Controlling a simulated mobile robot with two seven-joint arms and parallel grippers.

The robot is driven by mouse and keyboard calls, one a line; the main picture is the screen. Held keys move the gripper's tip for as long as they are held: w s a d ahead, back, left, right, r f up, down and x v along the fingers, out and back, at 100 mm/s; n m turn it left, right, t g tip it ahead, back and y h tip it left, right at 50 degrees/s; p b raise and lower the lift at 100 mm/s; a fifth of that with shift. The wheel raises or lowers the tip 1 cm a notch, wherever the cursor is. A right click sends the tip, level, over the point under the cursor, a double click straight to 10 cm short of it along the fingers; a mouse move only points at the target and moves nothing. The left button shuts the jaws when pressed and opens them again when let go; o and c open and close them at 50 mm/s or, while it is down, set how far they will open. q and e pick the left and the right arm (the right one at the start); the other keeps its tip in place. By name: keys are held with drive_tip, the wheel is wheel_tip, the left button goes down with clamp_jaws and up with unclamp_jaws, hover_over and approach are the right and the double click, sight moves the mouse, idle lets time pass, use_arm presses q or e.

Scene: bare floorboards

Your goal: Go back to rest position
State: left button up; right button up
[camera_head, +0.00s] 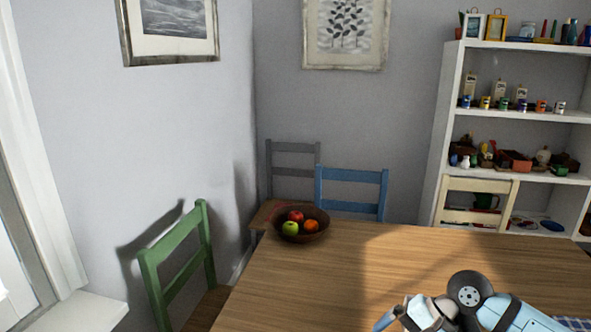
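My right arm comes in from the bottom right over the wooden table (330,270). Its light-blue and white links and dark round joint show. The end of this arm, with what shows of my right gripper (388,319), is at the bottom edge and partly cut off. I cannot tell whether its fingers are open or shut. No held object is visible there. My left gripper is not in view.
A brown bowl (301,235) with several fruits stands at the table's far left corner. Green (175,262), blue (350,190) and grey (292,160) chairs stand around the table. A loaded white shelf (450,110) stands at the back right. The table's middle is clear.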

drive_tip(key=s+a+r+m+t+y, duration=0.1)
drive_tip(key=s+a+m+t+y, duration=0.2)
drive_tip(key=a+m+y, duration=0.5)
drive_tip(key=s+a+r+m+t+y, duration=0.2)
drive_tip(key=a+m+t+y, duration=0.15)
drive_tip(key=m, duration=0.85)
drive_tip(key=s+d+f+m+t+h, duration=0.1)
drive_tip(key=d+f+m+t+h, duration=0.35)
drive_tip(key=m, duration=1.05)
drive_tip(key=s+d+f+m+t+h, duration=0.15)
drive_tip(key=f+m+t+h, duration=0.55)
drive_tip(key=m, duration=0.7)
drive_tip(key=s+d+f+m+g+h, duration=0.3)
drive_tip(key=s+f+m+g+h, duration=0.3)
drive_tip(key=s+f+m, duration=0.6)
use_arm(q)
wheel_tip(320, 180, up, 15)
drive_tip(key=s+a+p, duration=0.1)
drive_tip(key=p, duration=1.7)
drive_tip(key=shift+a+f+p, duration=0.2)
drive_tip(key=shift+p, duration=0.15)
use_arm(e)
wheel_tip(320, 180, up, 15)
drive_tip(key=d+m+y, duration=0.1)
drive_tip(key=shift+w+d+g, duration=0.2)
drive_tip(key=shift+g, duration=0.2)
